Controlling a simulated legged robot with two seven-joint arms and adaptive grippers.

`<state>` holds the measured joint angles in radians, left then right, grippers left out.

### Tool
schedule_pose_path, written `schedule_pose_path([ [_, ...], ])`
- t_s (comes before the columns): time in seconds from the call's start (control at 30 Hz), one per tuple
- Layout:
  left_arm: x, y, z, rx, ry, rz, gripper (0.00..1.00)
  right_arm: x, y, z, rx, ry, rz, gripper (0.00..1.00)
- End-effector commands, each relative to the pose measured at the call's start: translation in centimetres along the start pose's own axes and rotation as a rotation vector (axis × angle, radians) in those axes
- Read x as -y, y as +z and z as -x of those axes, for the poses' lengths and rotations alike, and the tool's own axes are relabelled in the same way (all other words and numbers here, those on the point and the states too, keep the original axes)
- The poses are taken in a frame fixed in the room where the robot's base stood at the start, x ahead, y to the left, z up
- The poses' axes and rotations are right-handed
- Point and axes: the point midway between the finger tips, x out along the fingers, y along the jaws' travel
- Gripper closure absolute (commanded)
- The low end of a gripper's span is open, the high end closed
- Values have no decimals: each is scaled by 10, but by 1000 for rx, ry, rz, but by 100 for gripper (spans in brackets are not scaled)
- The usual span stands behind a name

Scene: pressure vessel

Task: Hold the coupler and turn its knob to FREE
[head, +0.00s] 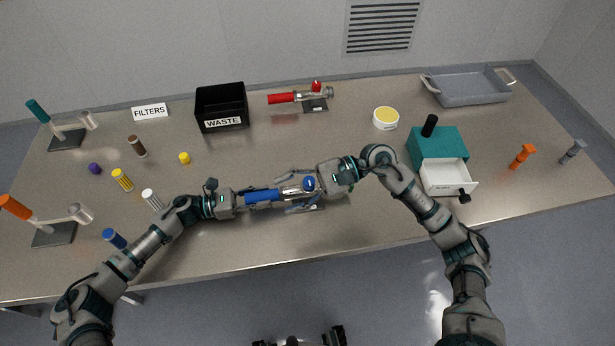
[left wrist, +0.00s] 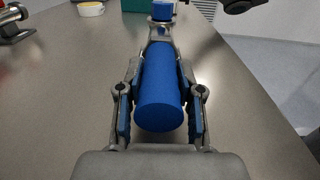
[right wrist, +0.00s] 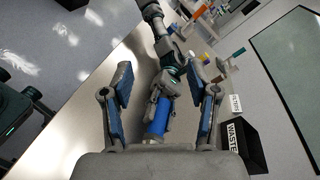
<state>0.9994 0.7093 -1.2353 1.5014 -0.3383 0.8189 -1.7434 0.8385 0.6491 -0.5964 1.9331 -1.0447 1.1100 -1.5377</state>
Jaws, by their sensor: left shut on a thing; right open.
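The coupler has a blue cylindrical handle (head: 262,196) and a metal body with a blue knob (head: 309,183) on top, and it lies along the front middle of the table. My left gripper (head: 243,198) is shut on the handle, with a finger on each side in the left wrist view (left wrist: 160,75). The knob also shows at the far end there (left wrist: 163,11). My right gripper (head: 286,191) is open, its fingers spread on both sides of the coupler's metal part. In the right wrist view the handle (right wrist: 158,117) lies between the open fingers. The knob's marking is too small to read.
A red-handled coupler (head: 282,98) stands at the back, near a black WASTE bin (head: 221,107). A teal box (head: 437,144) with an open white drawer (head: 447,178) stands right of my right gripper. Several small cylinders and two stands (head: 53,234) are at left.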

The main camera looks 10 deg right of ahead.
Motion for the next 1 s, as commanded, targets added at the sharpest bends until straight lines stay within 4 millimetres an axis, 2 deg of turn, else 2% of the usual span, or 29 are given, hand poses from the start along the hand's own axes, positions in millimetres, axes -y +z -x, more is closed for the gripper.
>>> schedule_pose_path([
  [0.13,0,0,0,0,1,0,100,5,-10,-26,-93,256,238,40],
  [0.3,0,0,0,0,1,0,100,11,-30,-30,-219,578,483,40],
  [0.37,0,0,0,0,1,0,100,16,-37,-23,-268,697,558,40],
  [0.5,0,0,0,0,1,0,100,34,-48,5,-383,963,691,40],
  [0.7,0,0,0,0,1,-1,100,62,-47,52,-509,1234,766,40],
  [0.87,0,1,0,0,0,-1,100,72,-44,72,-552,1325,776,40],
  [1.0,0,1,0,1,0,-1,100,66,-53,73,-558,1343,775,40],
])
